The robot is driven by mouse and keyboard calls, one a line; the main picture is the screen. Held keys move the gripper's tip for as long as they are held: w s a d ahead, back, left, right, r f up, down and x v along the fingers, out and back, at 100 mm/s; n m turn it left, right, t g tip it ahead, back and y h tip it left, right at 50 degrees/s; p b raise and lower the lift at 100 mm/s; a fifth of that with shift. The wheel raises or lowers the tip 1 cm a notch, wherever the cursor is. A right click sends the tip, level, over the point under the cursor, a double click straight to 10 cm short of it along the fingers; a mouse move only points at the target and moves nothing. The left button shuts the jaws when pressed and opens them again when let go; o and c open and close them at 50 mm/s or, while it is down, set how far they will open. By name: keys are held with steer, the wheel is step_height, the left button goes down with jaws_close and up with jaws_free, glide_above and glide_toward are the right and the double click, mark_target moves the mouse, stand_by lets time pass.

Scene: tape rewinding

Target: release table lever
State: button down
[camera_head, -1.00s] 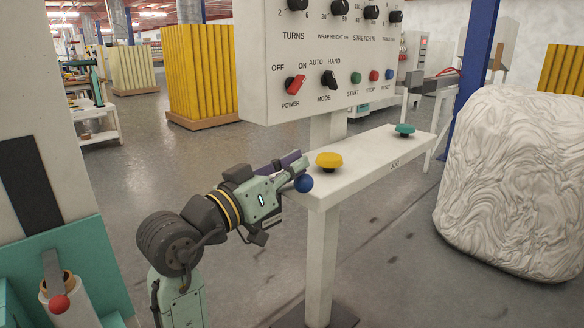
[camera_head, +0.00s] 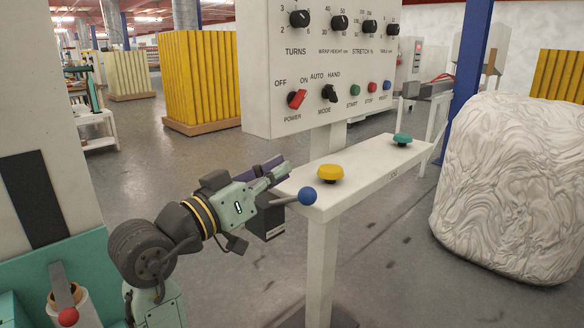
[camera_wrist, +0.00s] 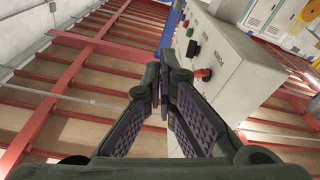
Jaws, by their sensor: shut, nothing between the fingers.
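The table lever is a grey rod with a blue ball knob (camera_head: 307,196) at the near left end of the narrow white table (camera_head: 365,180). The rod runs left from the knob, and its left end is near a dark block (camera_head: 267,224). My gripper (camera_head: 287,166) is just above and left of the knob, apart from it, beside the table's left end. In the wrist view my gripper (camera_wrist: 164,82) has its fingers together and empty. The lever is not clearly visible there.
A large white wrapped load (camera_head: 515,190) is at right. Open floor lies at left behind my arm.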

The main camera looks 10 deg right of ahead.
steer(key=shift+v, duration=2.4)
